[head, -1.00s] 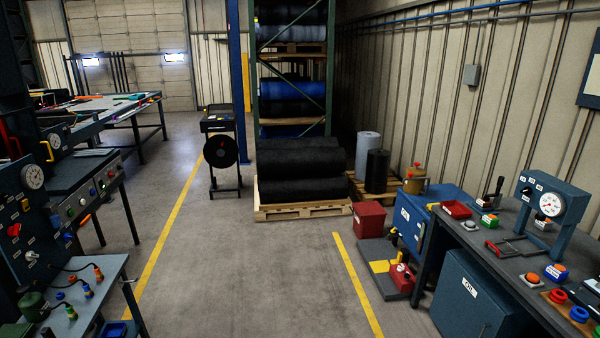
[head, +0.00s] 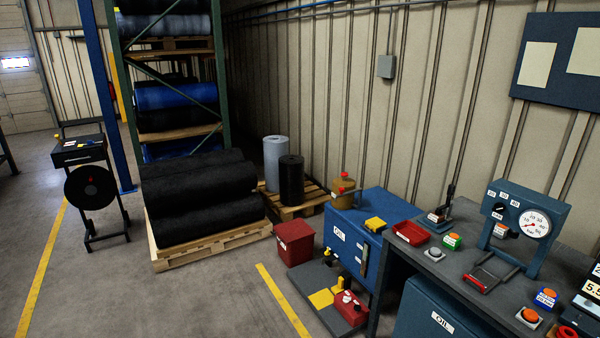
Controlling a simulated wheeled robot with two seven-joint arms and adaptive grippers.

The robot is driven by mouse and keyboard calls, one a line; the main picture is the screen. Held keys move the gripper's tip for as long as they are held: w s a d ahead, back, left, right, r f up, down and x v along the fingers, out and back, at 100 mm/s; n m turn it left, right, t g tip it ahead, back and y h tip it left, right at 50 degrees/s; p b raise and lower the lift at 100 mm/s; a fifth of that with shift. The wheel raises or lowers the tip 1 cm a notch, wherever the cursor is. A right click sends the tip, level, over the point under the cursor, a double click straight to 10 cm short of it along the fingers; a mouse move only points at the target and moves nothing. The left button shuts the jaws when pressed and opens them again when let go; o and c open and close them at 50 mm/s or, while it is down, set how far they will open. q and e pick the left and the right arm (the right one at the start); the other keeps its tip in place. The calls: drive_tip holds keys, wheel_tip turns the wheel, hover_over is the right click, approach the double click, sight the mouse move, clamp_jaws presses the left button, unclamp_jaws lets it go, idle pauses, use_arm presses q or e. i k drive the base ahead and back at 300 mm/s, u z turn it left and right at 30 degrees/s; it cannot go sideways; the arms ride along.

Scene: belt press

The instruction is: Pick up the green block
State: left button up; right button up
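Neither of my grippers is in view.
Black rolls (head: 200,200) lie on a pallet (head: 212,250). The floor at front left is clear.

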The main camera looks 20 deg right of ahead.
sight(451, 240)
drive_tip(key=z, duration=0.6)
drive_tip(key=i, duration=2.2)
drive_tip(key=z, duration=0.7)
